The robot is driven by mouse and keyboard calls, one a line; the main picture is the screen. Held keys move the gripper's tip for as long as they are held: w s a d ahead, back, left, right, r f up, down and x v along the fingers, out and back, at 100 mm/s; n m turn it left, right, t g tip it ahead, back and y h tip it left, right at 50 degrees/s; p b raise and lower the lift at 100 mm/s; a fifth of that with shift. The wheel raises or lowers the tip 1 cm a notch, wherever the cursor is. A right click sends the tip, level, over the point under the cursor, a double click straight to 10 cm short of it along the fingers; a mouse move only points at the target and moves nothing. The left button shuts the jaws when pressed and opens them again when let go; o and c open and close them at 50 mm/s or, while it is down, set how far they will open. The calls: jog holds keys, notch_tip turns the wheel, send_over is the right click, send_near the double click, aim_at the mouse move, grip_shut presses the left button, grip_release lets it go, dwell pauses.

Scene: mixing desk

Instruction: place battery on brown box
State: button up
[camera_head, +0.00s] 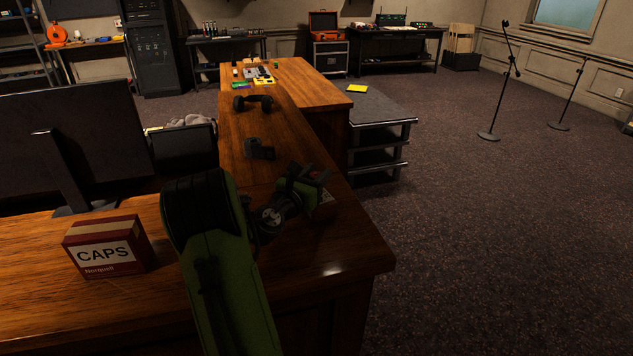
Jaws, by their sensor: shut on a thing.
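My gripper (312,176) is over the right part of the wooden desk, beyond my green arm. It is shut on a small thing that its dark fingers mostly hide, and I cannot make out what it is. No battery can be clearly picked out. A red-brown box marked CAPS (105,247), with a tan top, stands on the desk at the left, apart from the gripper.
A dark blocky object (259,149) lies on the desk beyond the gripper, and a dumbbell (252,103) farther back. A monitor (75,145) stands at the left. The desk's front right corner (370,262) is bare. Microphone stands (511,75) are far off on the carpet.

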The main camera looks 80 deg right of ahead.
jog(key=shift+r, duration=0.15)
jog(key=o, duration=1.1)
jog(key=shift+o, duration=0.2)
jog(key=v, duration=1.2)
jog(key=shift+a, duration=0.1)
